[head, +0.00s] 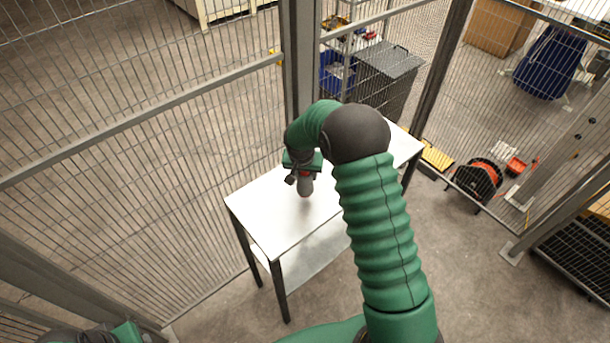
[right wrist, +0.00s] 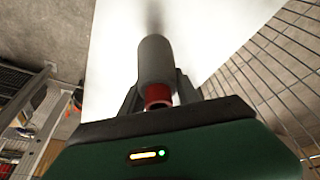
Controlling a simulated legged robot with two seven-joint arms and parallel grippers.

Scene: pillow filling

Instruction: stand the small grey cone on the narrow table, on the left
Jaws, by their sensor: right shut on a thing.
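The small grey cone (head: 305,188) is held over the white top of the narrow table (head: 265,222), left of the table's middle. My right gripper (head: 303,175) is shut on it from above. In the right wrist view the grey cone (right wrist: 155,60) points away from the fingers, with a red part (right wrist: 158,95) between them. A soft dark shadow lies on the white surface beyond its tip. I cannot tell whether the cone touches the table. Part of my left arm shows at the bottom left edge; its fingers are not clear.
The table's left end is bare. My right arm hides part of its right half. Wire mesh fencing (head: 150,130) with a grey post (head: 301,60) stands close behind the table. A grey bin (head: 388,75) and an orange cable reel (head: 478,178) stand outside the fence.

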